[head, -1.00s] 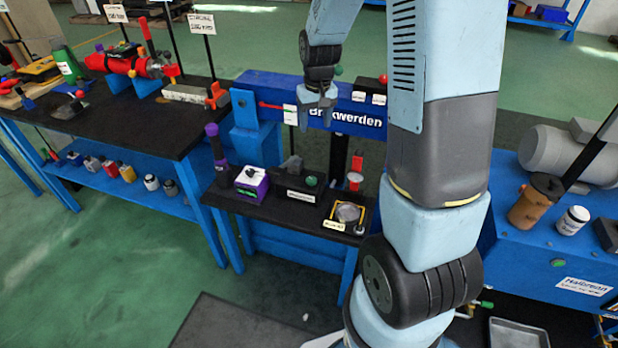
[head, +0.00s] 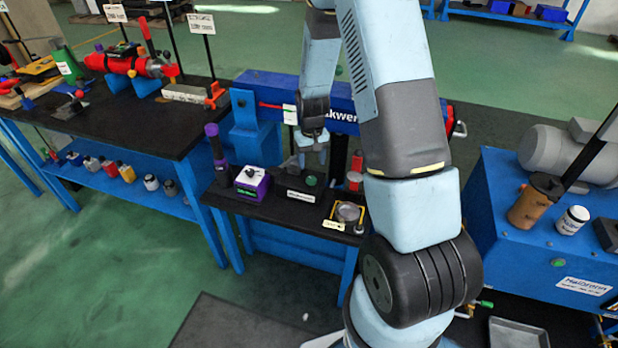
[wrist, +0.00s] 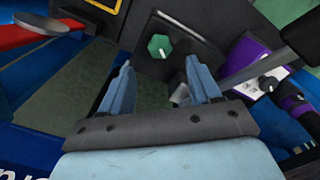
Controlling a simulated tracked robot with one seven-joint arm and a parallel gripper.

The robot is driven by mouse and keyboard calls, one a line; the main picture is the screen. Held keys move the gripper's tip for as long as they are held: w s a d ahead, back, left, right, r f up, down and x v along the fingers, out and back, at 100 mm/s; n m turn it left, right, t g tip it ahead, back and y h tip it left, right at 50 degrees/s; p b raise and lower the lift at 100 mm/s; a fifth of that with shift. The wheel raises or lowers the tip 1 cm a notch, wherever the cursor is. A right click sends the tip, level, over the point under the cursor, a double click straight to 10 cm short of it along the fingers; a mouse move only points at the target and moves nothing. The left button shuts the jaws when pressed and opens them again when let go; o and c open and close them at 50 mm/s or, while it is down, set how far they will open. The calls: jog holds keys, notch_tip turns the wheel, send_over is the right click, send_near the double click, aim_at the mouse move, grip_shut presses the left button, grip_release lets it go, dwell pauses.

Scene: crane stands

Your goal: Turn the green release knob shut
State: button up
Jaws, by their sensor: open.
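The green knob (head: 311,181) sits on the front of a dark block (head: 285,182) on the black bench top. In the wrist view the knob (wrist: 160,46) is green and faceted with a pale mark, on a dark square face. My gripper (head: 312,158) is just above and behind the block in the head view. In the wrist view my gripper (wrist: 160,64) is open, its two fingers apart, with the knob framed between and beyond the tips. Nothing is between the fingers, and I see no contact with the knob.
A purple-and-white box (head: 250,183) stands left of the block, beside a dark purple-topped handle (head: 215,150). A yellow-edged tray with a round gauge (head: 347,212) and a red cylinder (head: 355,172) are to the right. The blue beam (head: 265,85) runs behind.

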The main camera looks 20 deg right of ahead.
aim_at(310, 179)
notch_tip(310, 179, down, 8)
jog(key=shift+r, duration=0.15)
jog(key=shift+c, duration=0.4)
jog(key=c, duration=0.9)
jog(key=shift+a, duration=0.3)
jog(key=shift+c, duration=0.3)
jog(key=shift+d, duration=0.2)
jog(key=shift+m, duration=0.3)
jog(key=m, duration=0.4)
jog(key=shift+m, duration=0.4)
jog(key=shift+a+m, duration=0.15)
jog(key=shift+m, duration=2.35)
